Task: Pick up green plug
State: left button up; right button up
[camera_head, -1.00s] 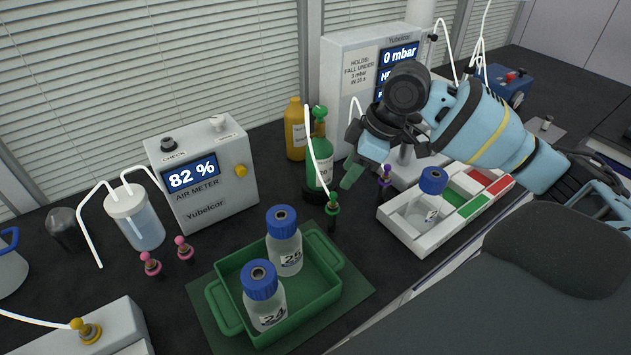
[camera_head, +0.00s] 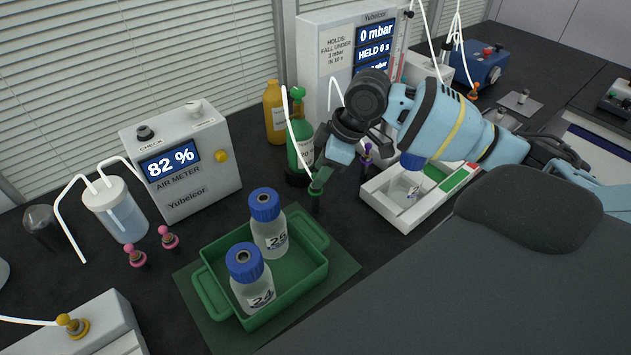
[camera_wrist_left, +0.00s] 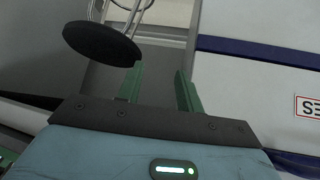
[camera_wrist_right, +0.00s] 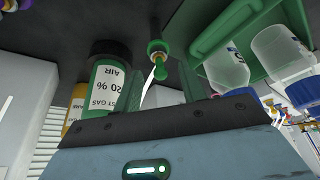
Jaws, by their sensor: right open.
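The green plug (camera_head: 316,189) stands upright on the dark bench, behind the green tray and in front of the green gas bottle. A white tube runs up from it. My right gripper (camera_head: 325,174) is at the plug's top, tilted down, and partly covers it. In the right wrist view, the plug (camera_wrist_right: 158,58) shows between the open fingers, near their tips; I cannot tell whether they touch it. My left gripper (camera_wrist_left: 158,88) shows only in its own wrist view, open and empty, away from the plug.
The green tray (camera_head: 212,305) with two blue-capped bottles stands in front. The green gas bottle (camera_head: 301,150) is close behind the gripper. A purple plug (camera_head: 367,158) and a white tray (camera_head: 405,222) are to the right. Pink plugs (camera_head: 168,238) stand left.

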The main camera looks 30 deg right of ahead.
jog(key=shift+x, duration=1.1)
jog(key=shift+c, duration=0.4)
grip_shut()
jog(key=shift+r, duration=0.15)
